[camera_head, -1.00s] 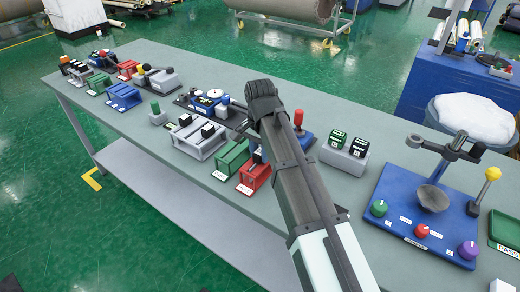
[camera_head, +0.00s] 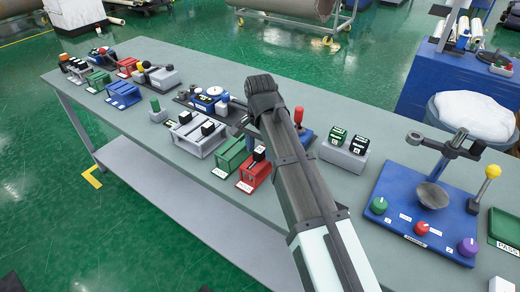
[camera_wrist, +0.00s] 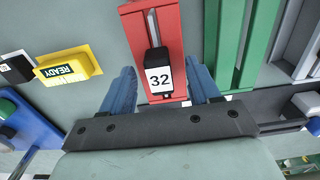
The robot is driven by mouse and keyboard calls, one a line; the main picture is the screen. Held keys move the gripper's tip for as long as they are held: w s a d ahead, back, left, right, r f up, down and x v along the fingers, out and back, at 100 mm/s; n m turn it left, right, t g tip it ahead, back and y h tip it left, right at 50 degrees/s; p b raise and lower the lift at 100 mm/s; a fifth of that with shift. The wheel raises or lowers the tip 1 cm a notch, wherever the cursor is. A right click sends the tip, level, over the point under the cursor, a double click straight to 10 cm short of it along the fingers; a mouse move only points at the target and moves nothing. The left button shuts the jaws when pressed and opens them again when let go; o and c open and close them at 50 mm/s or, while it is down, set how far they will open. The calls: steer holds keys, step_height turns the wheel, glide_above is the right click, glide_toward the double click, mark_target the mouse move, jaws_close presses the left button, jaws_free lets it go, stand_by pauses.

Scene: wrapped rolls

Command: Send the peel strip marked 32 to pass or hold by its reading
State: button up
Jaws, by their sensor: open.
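The strip marked 32 (camera_wrist: 159,76) shows in the wrist view as a black block with a white label, standing in the slot of a red holder (camera_wrist: 147,27). My gripper (camera_wrist: 163,86) is open, with one blue finger on each side of the block and a gap on both sides. In the head view the red holder (camera_head: 255,174) is on the bench, and the black block (camera_head: 259,153) shows beside my arm. My fingers are hidden there. A green tray marked PASS (camera_head: 507,225) is at the right edge.
A green holder (camera_head: 231,158) stands close beside the red one. A yellow READY block (camera_wrist: 68,66) lies to the left in the wrist view. A blue station (camera_head: 400,195) with knobs and a yellow-topped lever (camera_head: 489,178) is at the right. Grey bench is bare at front.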

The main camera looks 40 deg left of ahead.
step_height(320, 180, up, 13)
steer(key=shift+r, duration=0.15)
stand_by(0.4)
